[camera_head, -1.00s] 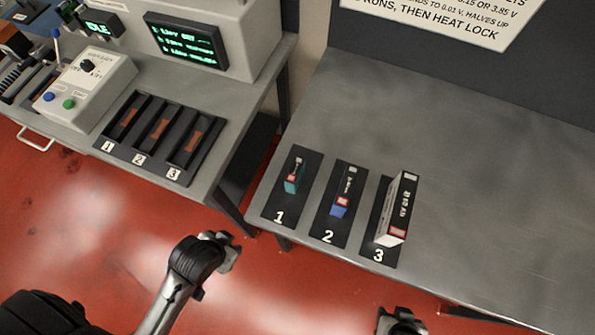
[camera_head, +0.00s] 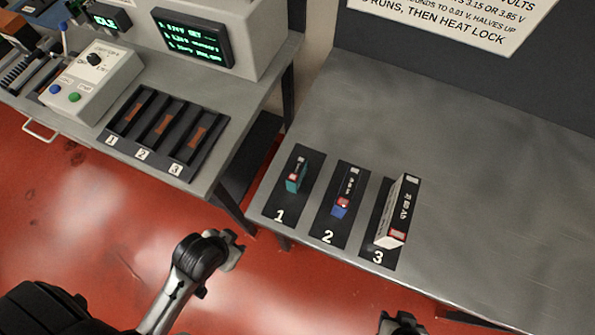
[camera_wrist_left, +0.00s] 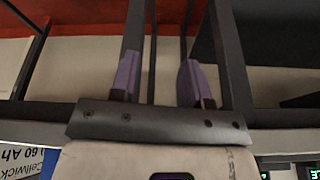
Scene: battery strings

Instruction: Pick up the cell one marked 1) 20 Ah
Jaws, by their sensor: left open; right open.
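A small teal cell (camera_head: 297,177) with a dark top and a red mark stands on the black pad numbered 1 (camera_head: 280,207) on the right-hand table. Its fine print is too small to read. My left gripper (camera_head: 232,250) is over the red floor, left of and nearer than the pads, well apart from the cell. In the left wrist view its two purple-padded fingers (camera_wrist_left: 160,80) are apart with nothing between them. My right gripper (camera_head: 402,322) is partly cut off at the bottom edge, in front of the table, open and clear of the cells.
A blue cell (camera_head: 341,206) stands on pad 2 and a taller white cell (camera_head: 397,212) on pad 3. A tray (camera_head: 185,180) with three numbered slots lies on the left bench beside a control box (camera_head: 92,85). The right table's far side is clear.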

